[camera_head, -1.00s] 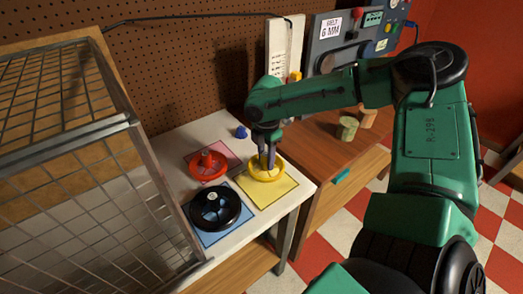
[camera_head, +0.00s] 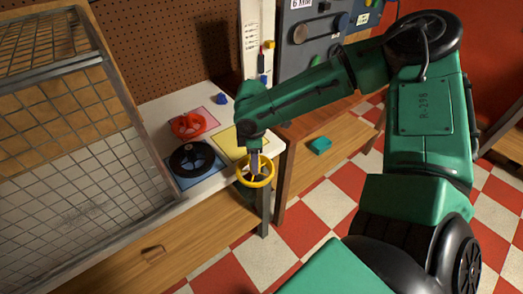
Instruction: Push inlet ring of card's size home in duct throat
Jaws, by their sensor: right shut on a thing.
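My right gripper (camera_head: 254,172) comes in from the right and is shut on a yellow ring (camera_head: 268,179). It holds the ring near the front right corner of the white table; how high it hangs is hard to tell. The yellow mat (camera_head: 229,141) behind it is partly hidden by my gripper. A black round duct (camera_head: 181,161) with an open middle sits on a blue mat (camera_head: 205,177), left of the ring and apart from it. A red ring (camera_head: 190,124) with spokes lies on a pink mat (camera_head: 206,115). My left gripper is not in view.
A wire mesh cage (camera_head: 100,150) stands close on the left. A small blue piece (camera_head: 221,98) lies at the back of the white table. A grey panel (camera_head: 320,55) with a partly cut "6 MM" label (camera_head: 301,4) stands behind the wooden cabinet (camera_head: 315,125).

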